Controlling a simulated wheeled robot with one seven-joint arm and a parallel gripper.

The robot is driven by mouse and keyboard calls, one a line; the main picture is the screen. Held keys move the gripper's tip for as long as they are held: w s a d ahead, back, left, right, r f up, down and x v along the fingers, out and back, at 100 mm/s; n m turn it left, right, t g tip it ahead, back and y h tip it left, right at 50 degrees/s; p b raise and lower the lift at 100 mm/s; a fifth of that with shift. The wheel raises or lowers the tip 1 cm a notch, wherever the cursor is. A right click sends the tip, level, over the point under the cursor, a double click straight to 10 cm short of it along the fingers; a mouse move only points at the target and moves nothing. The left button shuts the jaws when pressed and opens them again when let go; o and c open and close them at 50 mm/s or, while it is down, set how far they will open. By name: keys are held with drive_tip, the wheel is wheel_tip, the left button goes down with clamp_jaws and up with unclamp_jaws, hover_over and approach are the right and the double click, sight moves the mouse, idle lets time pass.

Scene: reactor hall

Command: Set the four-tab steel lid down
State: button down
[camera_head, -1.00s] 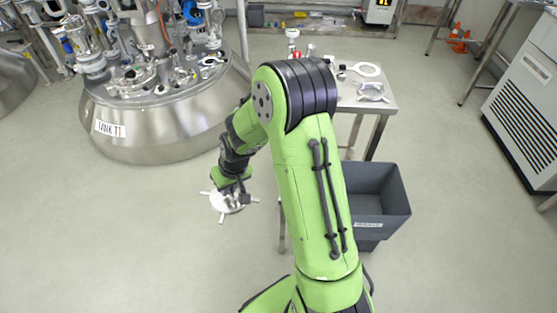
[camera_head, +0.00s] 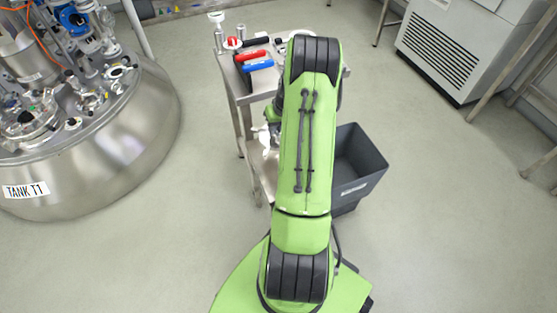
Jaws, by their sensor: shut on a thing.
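The four-tab steel lid (camera_head: 264,140) shows as a bright, partly hidden shape just left of my arm, beside the steel trolley. My gripper (camera_head: 274,127) is shut on it. My own arm covers most of the gripper and the right part of the lid, so the fingertips and the exact grip are hidden. I cannot tell how far the lid is from the trolley's edge, or whether it touches anything.
The steel trolley (camera_head: 232,86) bears red-handled (camera_head: 251,55) and blue-handled (camera_head: 258,65) tools and small fittings; my arm hides its right part. A dark grey bin (camera_head: 366,178) stands right of my arm. Tank T1 (camera_head: 120,150) is at left. Floor between tank and trolley is clear.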

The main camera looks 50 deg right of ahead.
drive_tip(key=f+b, duration=0.1)
drive_tip(key=f, duration=0.2)
drive_tip(key=f+b, duration=0.1)
drive_tip(key=f, duration=0.3)
drive_tip(key=d+f+b, duration=0.1)
drive_tip(key=f, duration=0.2)
drive_tip(key=shift+s+f+b, duration=0.15)
drive_tip(key=shift+s+b, duration=0.15)
drive_tip(key=shift+b, duration=0.05)
drive_tip(key=shift+a, duration=0.1)
drive_tip(key=c, duration=1.1)
unclamp_jaws()
